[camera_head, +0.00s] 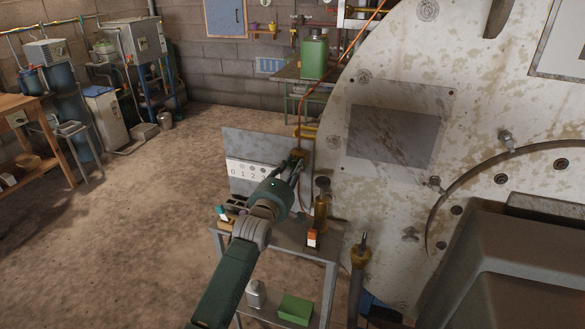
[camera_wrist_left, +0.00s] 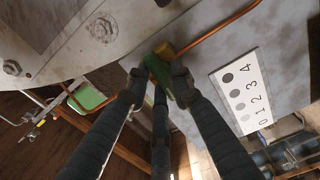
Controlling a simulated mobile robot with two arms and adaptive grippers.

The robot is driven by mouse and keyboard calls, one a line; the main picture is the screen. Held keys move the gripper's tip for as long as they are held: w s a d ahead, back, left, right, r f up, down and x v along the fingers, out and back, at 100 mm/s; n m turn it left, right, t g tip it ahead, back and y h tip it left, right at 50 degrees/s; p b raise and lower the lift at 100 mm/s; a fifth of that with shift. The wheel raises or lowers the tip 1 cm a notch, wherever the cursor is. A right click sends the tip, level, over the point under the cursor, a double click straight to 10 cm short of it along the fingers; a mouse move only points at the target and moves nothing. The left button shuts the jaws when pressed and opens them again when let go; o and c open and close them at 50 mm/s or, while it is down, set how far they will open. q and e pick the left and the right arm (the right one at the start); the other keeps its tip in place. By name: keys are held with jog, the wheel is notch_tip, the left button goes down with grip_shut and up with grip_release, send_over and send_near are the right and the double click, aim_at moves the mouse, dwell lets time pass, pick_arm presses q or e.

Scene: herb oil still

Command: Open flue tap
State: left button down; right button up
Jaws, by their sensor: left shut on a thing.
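The flue tap shows as a small brass body (camera_head: 297,154) at the lower end of a thin copper pipe, in front of a grey metal panel. In the left wrist view its brass body (camera_wrist_left: 165,50) carries a green lever (camera_wrist_left: 158,72). My left gripper (camera_head: 292,174) reaches up from below to the tap. In the wrist view its fingers (camera_wrist_left: 158,85) are closed around the green lever, which is partly hidden by them. The lever's exact angle is hard to tell. My right gripper is in neither view.
A white scale card (camera_head: 248,171) with numbers and grey dots is on the metal panel (camera_head: 262,147) beside the tap. A large stained pale drum (camera_head: 480,80) stands close on the right. A small metal table (camera_head: 290,240) stands below; open floor (camera_head: 110,240) lies left.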

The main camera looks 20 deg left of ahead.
pick_arm(q)
jog(key=m, duration=0.4)
jog(key=shift+r+p, duration=0.2)
jog(key=shift+p, duration=0.15)
jog(key=m, duration=0.4)
jog(key=shift+d+m, duration=0.15)
jog(key=shift+m, duration=0.15)
jog(key=m, duration=0.4)
jog(key=shift+f+p, duration=0.15)
jog(key=shift+p, duration=0.2)
jog(key=shift+d+f+m, duration=0.1)
jog(key=shift+f+m, duration=0.05)
jog(key=shift+m, duration=2.35)
jog(key=c, duration=1.6)
grip_release()
jog(key=shift+f, duration=0.1)
